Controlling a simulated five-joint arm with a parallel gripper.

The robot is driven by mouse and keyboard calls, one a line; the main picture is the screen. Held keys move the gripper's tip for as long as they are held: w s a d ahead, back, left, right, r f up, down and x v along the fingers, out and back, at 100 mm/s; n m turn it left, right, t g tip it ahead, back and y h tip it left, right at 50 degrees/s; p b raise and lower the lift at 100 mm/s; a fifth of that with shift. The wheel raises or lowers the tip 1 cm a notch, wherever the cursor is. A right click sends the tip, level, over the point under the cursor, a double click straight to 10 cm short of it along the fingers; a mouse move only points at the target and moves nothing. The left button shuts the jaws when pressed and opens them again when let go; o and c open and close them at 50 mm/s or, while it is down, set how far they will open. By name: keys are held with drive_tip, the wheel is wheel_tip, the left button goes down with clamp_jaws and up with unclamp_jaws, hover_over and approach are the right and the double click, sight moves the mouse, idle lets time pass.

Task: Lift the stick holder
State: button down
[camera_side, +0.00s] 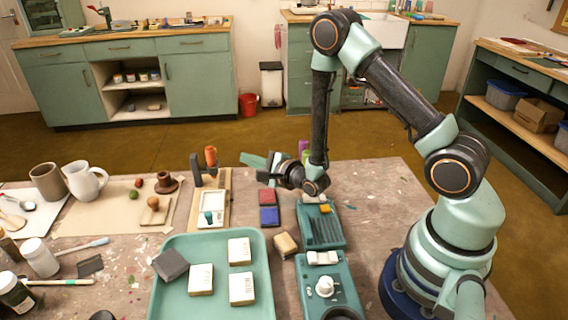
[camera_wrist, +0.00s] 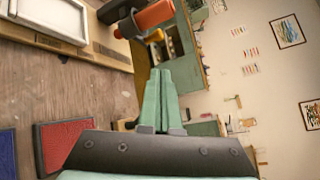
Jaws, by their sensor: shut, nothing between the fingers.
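A dark upright holder (camera_side: 196,170) with an orange stick (camera_side: 211,156) stands at the far end of a wooden board; it is likely the stick holder. In the wrist view the dark holder (camera_wrist: 117,12) and orange stick (camera_wrist: 154,14) show at the top, partly cut off. My gripper (camera_side: 243,159) is above the table, right of the holder, with green fingers pointing left. In the wrist view the fingers of my gripper (camera_wrist: 158,72) are shut and empty, apart from the holder.
The wooden board (camera_side: 223,183) carries a white tray (camera_side: 211,209). Red (camera_side: 267,196) and blue (camera_side: 269,216) pads lie nearer, below my gripper. A green tray (camera_side: 220,304) with several blocks lies in front. A brown pot (camera_side: 166,183) and white jug (camera_side: 86,180) stand left.

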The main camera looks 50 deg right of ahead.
drive_tip(key=w, duration=0.3)
drive_tip(key=w+f, duration=0.1)
drive_tip(key=w, duration=0.5)
drive_tip(key=shift+w+a+f, duration=0.15)
drive_tip(key=shift+w+f, duration=0.2)
drive_tip(key=shift+a+r+y, duration=0.25)
drive_tip(key=shift+r+y, duration=0.05)
drive_tip(key=shift+r, duration=0.65)
drive_tip(key=shift+s+a+r, duration=0.1)
drive_tip(key=shift+a, duration=0.1)
